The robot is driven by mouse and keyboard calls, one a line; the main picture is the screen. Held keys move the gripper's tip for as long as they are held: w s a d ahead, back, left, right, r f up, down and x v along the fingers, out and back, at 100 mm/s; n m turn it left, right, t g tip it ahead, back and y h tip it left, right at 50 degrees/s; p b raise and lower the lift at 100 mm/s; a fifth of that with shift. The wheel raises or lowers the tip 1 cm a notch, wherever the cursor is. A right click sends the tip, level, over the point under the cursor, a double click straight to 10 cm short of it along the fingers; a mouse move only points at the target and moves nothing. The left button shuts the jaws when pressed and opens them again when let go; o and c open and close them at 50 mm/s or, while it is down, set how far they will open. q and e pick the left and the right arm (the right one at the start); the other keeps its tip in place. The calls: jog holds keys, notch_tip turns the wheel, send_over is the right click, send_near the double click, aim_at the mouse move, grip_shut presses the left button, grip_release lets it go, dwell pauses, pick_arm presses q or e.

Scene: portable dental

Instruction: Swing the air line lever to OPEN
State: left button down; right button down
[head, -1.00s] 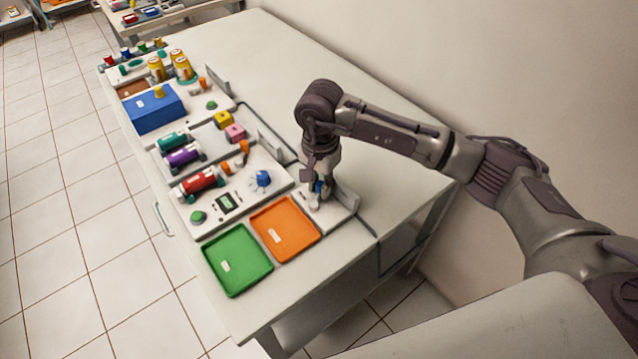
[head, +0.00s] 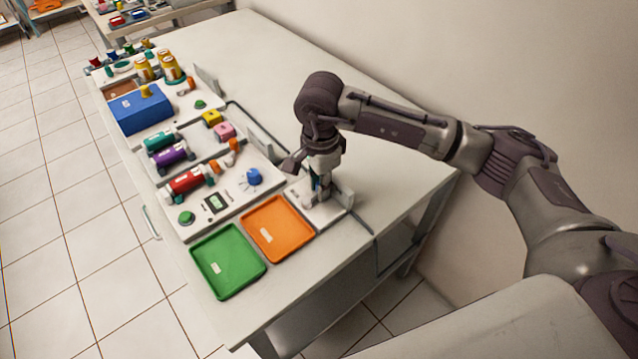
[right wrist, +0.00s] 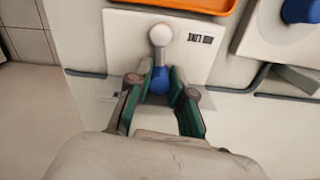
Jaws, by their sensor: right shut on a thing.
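The air line lever shows in the right wrist view on a pale plate (right wrist: 120,40). It has a white round pivot end (right wrist: 160,34), a short grey arm and a blue grip (right wrist: 160,82). My right gripper (right wrist: 157,84) is shut on the blue grip, with a green-padded finger on each side. In the head view my right gripper (head: 322,195) points down over the plate (head: 329,212) and hides most of the lever. A printed label (right wrist: 201,38) lies beside the pivot, upside down; other markings are partly hidden. My left gripper is not in view.
An orange tray (head: 300,246) lies just beside the plate, with a green tray (head: 258,270) beyond it. A panel with a blue knob (head: 254,177) stands close by. A dark hose (head: 362,229) runs along the table from the plate. The table's back part is bare.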

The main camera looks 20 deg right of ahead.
jog(key=c, duration=1)
grip_release()
jog(key=shift+c, duration=0.2)
notch_tip(320, 180, up, 12)
